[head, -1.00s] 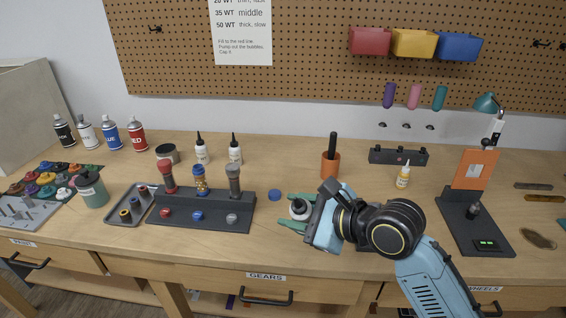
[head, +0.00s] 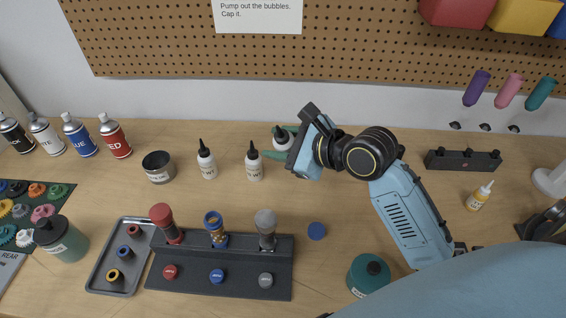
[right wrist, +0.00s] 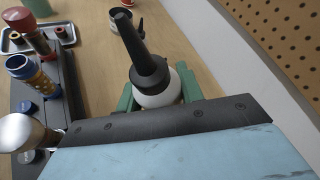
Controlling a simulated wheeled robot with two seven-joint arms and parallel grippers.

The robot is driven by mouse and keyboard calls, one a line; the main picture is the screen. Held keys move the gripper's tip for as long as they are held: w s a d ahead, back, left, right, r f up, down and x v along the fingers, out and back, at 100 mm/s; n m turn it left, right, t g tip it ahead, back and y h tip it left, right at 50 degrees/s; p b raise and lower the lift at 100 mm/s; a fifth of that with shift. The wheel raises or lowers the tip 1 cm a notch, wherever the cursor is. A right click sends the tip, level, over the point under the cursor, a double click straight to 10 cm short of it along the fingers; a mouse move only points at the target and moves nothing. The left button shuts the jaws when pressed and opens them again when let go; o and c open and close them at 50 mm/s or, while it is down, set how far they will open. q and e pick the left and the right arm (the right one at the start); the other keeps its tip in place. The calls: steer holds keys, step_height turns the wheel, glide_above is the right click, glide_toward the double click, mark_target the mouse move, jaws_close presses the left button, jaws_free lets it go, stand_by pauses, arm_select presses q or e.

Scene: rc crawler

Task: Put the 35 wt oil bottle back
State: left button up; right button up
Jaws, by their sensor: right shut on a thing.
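A white oil bottle (head: 283,140) with a black pointed cap is between the green fingers of my right gripper (head: 279,144), which is shut on it. It also shows in the right wrist view (right wrist: 157,98), its black nozzle toward the camera and its label hidden. It is at the back of the bench, to the right of two similar white bottles, a nearer one (head: 254,167) and a farther one (head: 207,165). I cannot tell whether its base touches the bench. My left gripper is not in view.
A dark stand (head: 220,262) with red, blue and grey shocks is in front. A dark tin (head: 159,167) and spray cans (head: 114,136) are left. The pegboard wall rises close behind.

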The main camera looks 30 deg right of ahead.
steer(key=w+d+f+m+h+p, duration=0.35)
steer(key=d+m+p, duration=0.4)
steer(key=p, duration=0.25)
steer(key=shift+m+y, duration=0.25)
steer(key=shift+m, duration=0.2)
step_height(320, 180, down, 6)
steer(key=shift+w+a+b, duration=0.1)
steer(key=shift+b, duration=0.45)
steer(key=shift+f+b, duration=0.55)
steer(key=shift+f, duration=1.4)
steer(key=shift+f, duration=0.2)
steer(key=o, duration=1)
